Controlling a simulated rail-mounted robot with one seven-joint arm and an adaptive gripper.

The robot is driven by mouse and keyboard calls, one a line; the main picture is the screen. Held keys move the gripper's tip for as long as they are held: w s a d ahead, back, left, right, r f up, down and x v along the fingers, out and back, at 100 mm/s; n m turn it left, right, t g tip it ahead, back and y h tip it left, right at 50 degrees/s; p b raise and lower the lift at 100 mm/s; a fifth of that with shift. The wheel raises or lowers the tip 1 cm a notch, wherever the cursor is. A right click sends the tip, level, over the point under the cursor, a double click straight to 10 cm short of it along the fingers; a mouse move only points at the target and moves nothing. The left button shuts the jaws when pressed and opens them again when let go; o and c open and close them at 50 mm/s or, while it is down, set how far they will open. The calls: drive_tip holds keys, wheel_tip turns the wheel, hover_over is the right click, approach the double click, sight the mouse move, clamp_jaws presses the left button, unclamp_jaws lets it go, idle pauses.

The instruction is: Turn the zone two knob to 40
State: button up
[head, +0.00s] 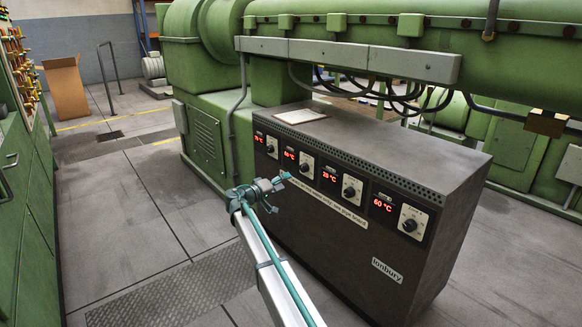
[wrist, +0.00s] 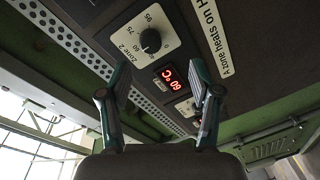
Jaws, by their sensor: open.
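In the head view this appears to be the second knob (head: 306,168) from the left on the dark control box (head: 400,262). My gripper (wrist: 158,68) is open and empty, its two fingers apart on either side of the view, with the knob beyond the tips and not touched. In the head view, my gripper (head: 281,178) is in front of the box.
The box carries other displays and knobs, such as the rightmost knob (head: 410,223), and a white text strip (head: 325,198). A paper (head: 300,116) lies on top. The green extruder (head: 400,32) stands behind, green cabinets (head: 32,220) at left. The floor between is clear.

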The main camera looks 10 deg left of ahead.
sight(302, 169)
drive_tip(key=shift+m+t, duration=0.3)
drive_tip(key=shift+m, duration=0.1)
drive_tip(key=b+x, duration=0.1)
drive_tip(key=x, duration=0.2)
drive_tip(key=r+b+x, duration=0.1)
drive_tip(key=x, duration=0.3)
drive_tip(key=b+x, duration=0.1)
drive_tip(key=x, duration=0.3)
drive_tip(key=shift+w+a+r, duration=0.1)
drive_tip(key=shift+r, duration=0.2)
drive_tip(key=c, duration=1.1)
drive_tip(key=shift+c, duration=0.2)
